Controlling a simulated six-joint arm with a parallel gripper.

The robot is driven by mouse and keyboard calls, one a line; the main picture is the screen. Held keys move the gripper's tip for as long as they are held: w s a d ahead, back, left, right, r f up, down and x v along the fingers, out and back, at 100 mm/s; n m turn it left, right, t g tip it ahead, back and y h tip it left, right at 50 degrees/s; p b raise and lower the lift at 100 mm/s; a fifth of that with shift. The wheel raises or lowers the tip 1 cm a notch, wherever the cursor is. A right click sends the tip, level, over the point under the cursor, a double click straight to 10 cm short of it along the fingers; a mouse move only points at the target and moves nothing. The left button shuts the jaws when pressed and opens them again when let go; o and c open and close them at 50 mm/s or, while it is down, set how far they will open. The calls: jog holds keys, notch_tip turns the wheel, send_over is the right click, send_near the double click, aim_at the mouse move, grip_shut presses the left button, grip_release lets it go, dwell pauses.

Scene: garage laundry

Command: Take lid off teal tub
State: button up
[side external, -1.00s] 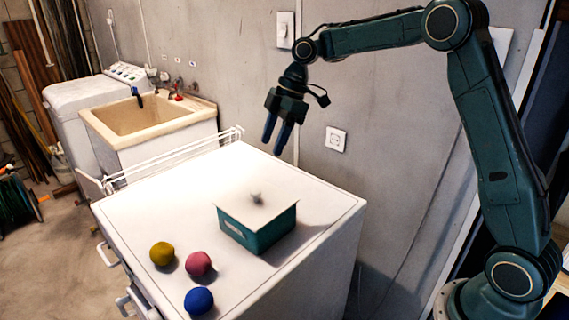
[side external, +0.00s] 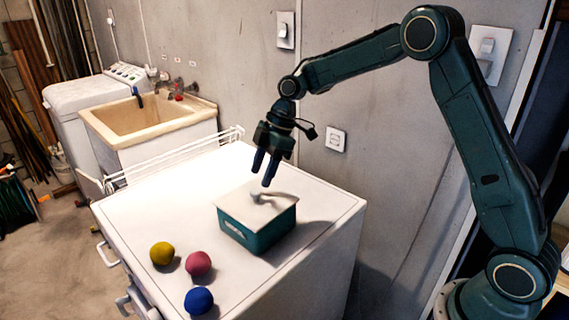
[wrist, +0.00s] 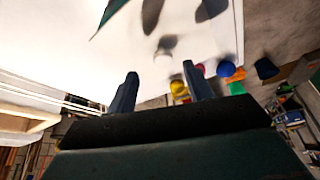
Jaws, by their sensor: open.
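The teal tub (side external: 262,240) stands on the white appliance top in the side external view. A pale lid (side external: 236,205) lies on it, with a small grey knob (side external: 256,198) near its middle. My gripper (side external: 262,180) is open and points down just above the knob, apart from it as far as I can tell. In the wrist view my two fingers (wrist: 161,84) are spread with nothing between them. The lid's edges are hard to make out there against the bright white.
A yellow ball (side external: 162,253), a pink ball (side external: 198,263) and a blue ball (side external: 199,300) lie left of the tub on the white top (side external: 165,210). A white wire rack (side external: 170,160) edges the back left. The grey wall (side external: 360,80) stands behind.

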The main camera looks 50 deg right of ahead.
aim_at(255, 191)
jog(key=shift+x, duration=2.2)
jog(key=shift+s+a, duration=0.1)
jog(key=shift+s, duration=0.1)
jog(key=shift+r, duration=0.1)
grip_shut()
